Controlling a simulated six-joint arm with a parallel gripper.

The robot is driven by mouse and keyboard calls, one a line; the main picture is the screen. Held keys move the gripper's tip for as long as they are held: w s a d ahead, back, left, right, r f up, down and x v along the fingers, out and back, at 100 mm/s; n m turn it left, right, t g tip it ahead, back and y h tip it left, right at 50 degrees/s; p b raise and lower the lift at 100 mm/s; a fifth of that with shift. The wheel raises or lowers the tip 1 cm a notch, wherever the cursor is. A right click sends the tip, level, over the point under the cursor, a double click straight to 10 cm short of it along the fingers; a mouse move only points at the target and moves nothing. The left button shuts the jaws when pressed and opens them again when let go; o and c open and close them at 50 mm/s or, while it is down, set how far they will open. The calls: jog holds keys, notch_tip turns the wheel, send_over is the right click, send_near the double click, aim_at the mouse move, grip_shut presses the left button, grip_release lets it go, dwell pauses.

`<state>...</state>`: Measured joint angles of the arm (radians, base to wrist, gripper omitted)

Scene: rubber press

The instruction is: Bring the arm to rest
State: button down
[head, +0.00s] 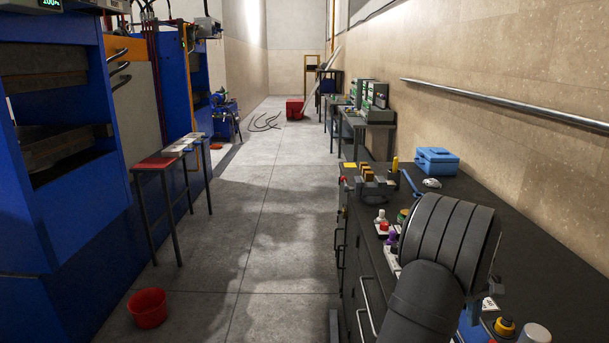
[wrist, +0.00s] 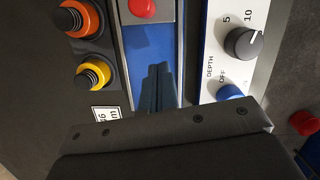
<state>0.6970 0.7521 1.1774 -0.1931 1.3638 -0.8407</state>
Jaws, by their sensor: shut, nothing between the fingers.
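My gripper (wrist: 165,128) shows in the wrist view as a broad dark block with small screws across the bottom; it is shut and nothing shows in it. It is over a blue panel (wrist: 135,46) set between a dark surface with knobs and a white control strip.
A blue toolbox (head: 437,161) and several small items stand on the bench. A blue press (head: 75,215) is at left; a red bucket (head: 147,308) stands on the aisle floor.

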jog(key=s+f, duration=0.2)
jog(key=s, duration=0.1)
jog(key=shift+d+f, duration=0.25)
jog(key=shift+d, duration=0.05)
jog(key=shift+s+d, duration=0.1)
jog(key=shift+s, duration=0.65)
jog(key=c, duration=1.2)
grip_release()
jog(key=o, duration=1.1)
jog(key=w+r+t, duration=0.1)
jog(key=r, duration=0.1)
jog(key=w+r+t, duration=0.1)
jog(key=w, duration=0.1)
jog(key=w+r+m+t, duration=0.1)
jog(key=w+r, duration=0.1)
jog(key=shift+d+r, duration=0.35)
jog(key=shift+o, duration=0.5)
jog(key=w+r+m+t, duration=0.1)
jog(key=w+r+t, duration=0.3)
jog(key=r, duration=0.6)
jog(key=shift+w+d+y, duration=0.2)
jog(key=shift+w+y, duration=0.1)
jog(key=shift+w, duration=0.9)
jog(key=x, duration=0.9)
jog(key=shift+w+f, duration=0.25)
jog(key=shift+w, duration=0.15)
